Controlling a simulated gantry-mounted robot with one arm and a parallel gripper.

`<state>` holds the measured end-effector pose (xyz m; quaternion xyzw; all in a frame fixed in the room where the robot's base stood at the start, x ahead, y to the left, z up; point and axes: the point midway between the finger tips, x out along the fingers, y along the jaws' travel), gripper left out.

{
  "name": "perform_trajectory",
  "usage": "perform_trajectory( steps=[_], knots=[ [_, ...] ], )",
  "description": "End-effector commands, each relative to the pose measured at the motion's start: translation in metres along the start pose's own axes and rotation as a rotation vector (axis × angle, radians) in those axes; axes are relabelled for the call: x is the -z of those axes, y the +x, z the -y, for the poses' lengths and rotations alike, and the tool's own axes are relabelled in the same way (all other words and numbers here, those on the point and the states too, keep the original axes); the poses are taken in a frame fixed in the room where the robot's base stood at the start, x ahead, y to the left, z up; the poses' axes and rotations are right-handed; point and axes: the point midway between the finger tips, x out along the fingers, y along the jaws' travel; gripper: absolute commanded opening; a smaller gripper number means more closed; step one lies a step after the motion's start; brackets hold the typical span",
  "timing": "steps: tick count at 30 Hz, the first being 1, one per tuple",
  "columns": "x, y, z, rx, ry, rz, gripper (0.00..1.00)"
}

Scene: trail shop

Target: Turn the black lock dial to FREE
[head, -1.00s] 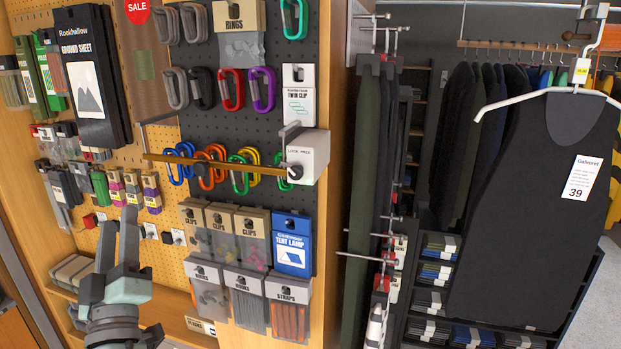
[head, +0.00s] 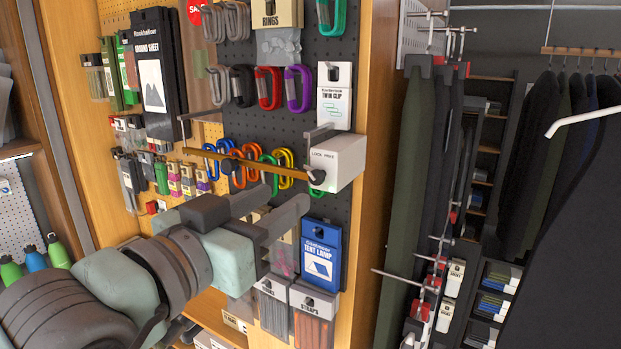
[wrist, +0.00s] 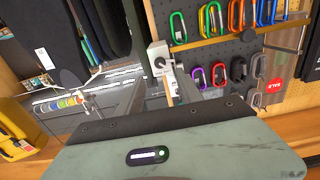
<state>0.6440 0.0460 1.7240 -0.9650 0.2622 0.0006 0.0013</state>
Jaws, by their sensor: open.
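The black lock dial (head: 316,177) is a small round knob on the front of the white lock box (head: 339,163), at the right end of a brown bar (head: 225,158). The lettering on the box is too small to read surely, and I cannot tell the dial's setting. In the wrist view the lock box (wrist: 154,50) and dial (wrist: 160,62) appear just beyond my fingertips. My gripper (head: 287,200) is open and empty, in front of and a little below the dial, apart from it. In the wrist view my gripper (wrist: 159,78) has its fingers spread on either side of the dial.
Coloured carabiners (head: 240,167) hang behind the bar on the dark pegboard. A blue tent lamp pack (head: 320,255) hangs below the lock box. A wooden post (head: 377,130) and hanging dark garments (head: 412,200) stand to the right. The space directly before the dial looks clear.

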Motion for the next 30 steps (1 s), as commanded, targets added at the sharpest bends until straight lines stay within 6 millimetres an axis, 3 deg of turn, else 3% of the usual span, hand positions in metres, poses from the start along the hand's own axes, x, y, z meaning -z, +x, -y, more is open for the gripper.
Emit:
perform_trajectory(
  steps=[6,13,26,30],
  knots=[
    [0.002,0.041,-0.001,-0.003,-0.003,0.002,0.43],
    [0.001,0.073,0.000,-0.003,-0.004,0.003,0.43],
    [0.000,0.083,0.001,0.001,-0.002,-0.002,0.43],
    [0.000,0.082,0.001,0.001,-0.002,-0.002,0.32]
  ],
)
